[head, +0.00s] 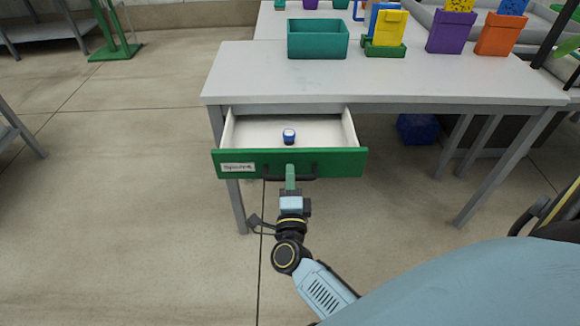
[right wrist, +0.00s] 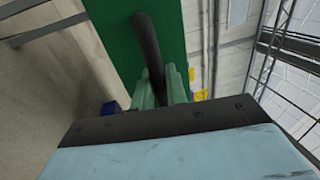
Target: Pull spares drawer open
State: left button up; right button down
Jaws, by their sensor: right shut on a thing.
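The spares drawer (head: 340,162) has a green front with a white label at its left and a dark bar handle (head: 303,178). It stands out from under the grey table, and its white inside shows. A small blue and white round item (head: 289,136) sits in the drawer. My right gripper (head: 290,178) is shut on the handle. In the right wrist view the green fingers (right wrist: 162,85) close around the dark handle (right wrist: 149,45), in front of the green drawer front (right wrist: 115,40). My left gripper is not in view.
The grey table (head: 250,75) holds a teal bin (head: 318,40) and several coloured containers, including a purple one (head: 450,32) and an orange one (head: 497,35). A blue crate (head: 418,128) is under the table. The floor left of the drawer is clear.

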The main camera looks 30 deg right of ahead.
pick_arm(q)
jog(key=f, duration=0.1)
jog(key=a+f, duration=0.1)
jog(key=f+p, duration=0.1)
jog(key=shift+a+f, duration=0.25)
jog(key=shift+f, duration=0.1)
pick_arm(e)
jog(key=r+v, duration=0.1)
jog(key=v, duration=0.5)
jog(key=shift+s, duration=0.15)
jog(key=shift+a, duration=0.1)
jog(key=c, duration=1.5)
grip_release()
jog(key=shift+r, duration=0.1)
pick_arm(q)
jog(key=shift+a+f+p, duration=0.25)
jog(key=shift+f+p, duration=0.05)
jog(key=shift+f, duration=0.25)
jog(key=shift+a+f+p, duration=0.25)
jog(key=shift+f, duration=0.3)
pick_arm(e)
jog(key=v, duration=1.3)
jog(key=shift+s, duration=0.2)
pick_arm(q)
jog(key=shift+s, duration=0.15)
